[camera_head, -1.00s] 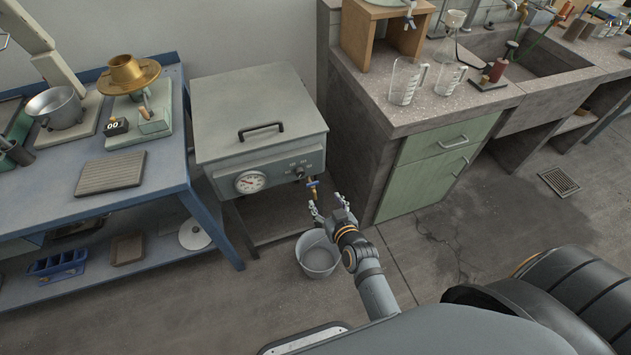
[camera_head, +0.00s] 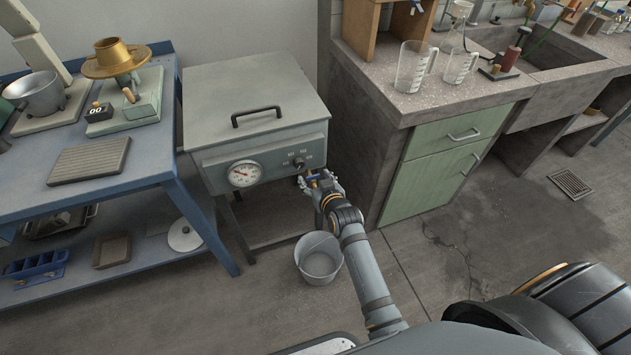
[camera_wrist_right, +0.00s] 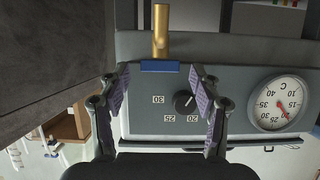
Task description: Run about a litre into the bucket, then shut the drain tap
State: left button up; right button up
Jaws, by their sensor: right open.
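The drain tap, a brass spout with a blue handle (camera_wrist_right: 160,66), sticks out of the front of the grey lidded bath (camera_head: 250,97). In the right wrist view, which is upside down, the spout (camera_wrist_right: 161,30) points up. My right gripper (camera_wrist_right: 158,76) is open, its fingers on either side of the blue handle, with gaps showing. In the head view my right gripper (camera_head: 318,183) mostly covers the tap. The grey bucket (camera_head: 320,266) stands on the floor below the tap; I see no water level or stream. My left gripper is out of view.
A dial gauge (camera_head: 244,174) and a black knob (camera_head: 299,162) are on the bath's front, close to the tap. The green cabinet (camera_head: 428,178) stands to the right, and a blue bench (camera_head: 100,190) to the left. Open floor lies right of my arm.

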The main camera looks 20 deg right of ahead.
jog(key=c, duration=1.1)
jog(key=shift+c, duration=0.2)
